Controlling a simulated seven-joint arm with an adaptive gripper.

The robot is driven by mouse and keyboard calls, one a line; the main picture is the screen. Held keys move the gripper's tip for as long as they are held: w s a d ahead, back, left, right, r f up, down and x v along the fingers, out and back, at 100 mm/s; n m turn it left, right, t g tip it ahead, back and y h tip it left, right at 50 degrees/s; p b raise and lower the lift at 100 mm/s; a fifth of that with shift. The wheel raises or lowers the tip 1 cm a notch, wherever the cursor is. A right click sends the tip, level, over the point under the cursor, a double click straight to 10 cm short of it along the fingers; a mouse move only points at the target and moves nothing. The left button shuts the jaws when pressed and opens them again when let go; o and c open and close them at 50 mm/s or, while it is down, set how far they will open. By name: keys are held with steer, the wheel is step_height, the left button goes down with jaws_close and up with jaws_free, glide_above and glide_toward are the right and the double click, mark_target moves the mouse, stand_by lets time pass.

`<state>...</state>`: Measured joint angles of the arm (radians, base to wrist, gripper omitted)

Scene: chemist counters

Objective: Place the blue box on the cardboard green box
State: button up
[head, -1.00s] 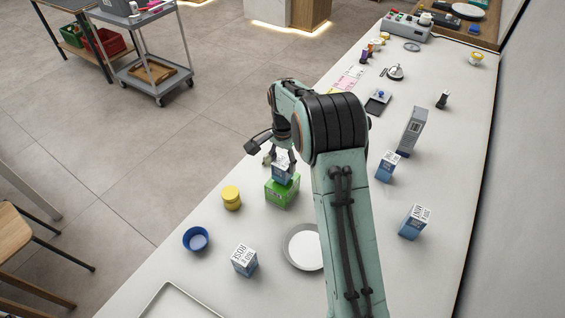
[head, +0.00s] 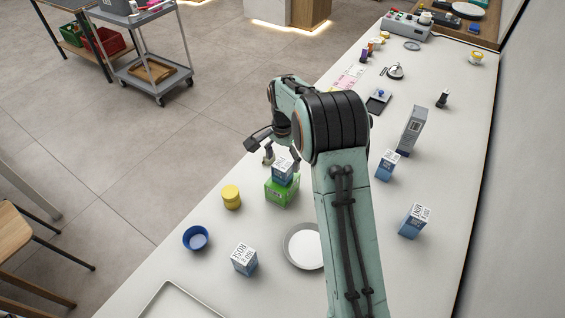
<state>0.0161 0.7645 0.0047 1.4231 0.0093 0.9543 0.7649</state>
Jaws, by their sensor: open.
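A small blue box with a white label (head: 282,173) sits on top of the green box (head: 281,193) near the left edge of the counter. My gripper (head: 281,157) is open just above and behind the blue box, its fingers spread to either side. Part of the gripper is hidden by my arm. Other blue and white boxes stand on the counter: one at the front (head: 244,260), one at the right (head: 413,221) and one farther back (head: 387,165).
A yellow jar (head: 231,197), a blue bowl (head: 196,238) and a white plate (head: 306,246) stand near the green box. A tall grey box (head: 411,131) is at the right. A tray edge (head: 178,290) shows at the front. The counter's right middle is mostly clear.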

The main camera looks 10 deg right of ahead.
mark_target(282, 164)
step_height(282, 164, up, 11)
steer(key=s+r+n, duration=0.2)
steer(key=s+r, duration=0.1)
steer(key=s, duration=0.3)
steer(key=s+a+f+n, duration=0.2)
steer(key=s+n, duration=0.6)
steer(key=s, duration=1.9)
steer(key=shift+s+a+y, duration=0.15)
steer(key=shift+s+y, duration=0.05)
steer(key=shift+y, duration=0.2)
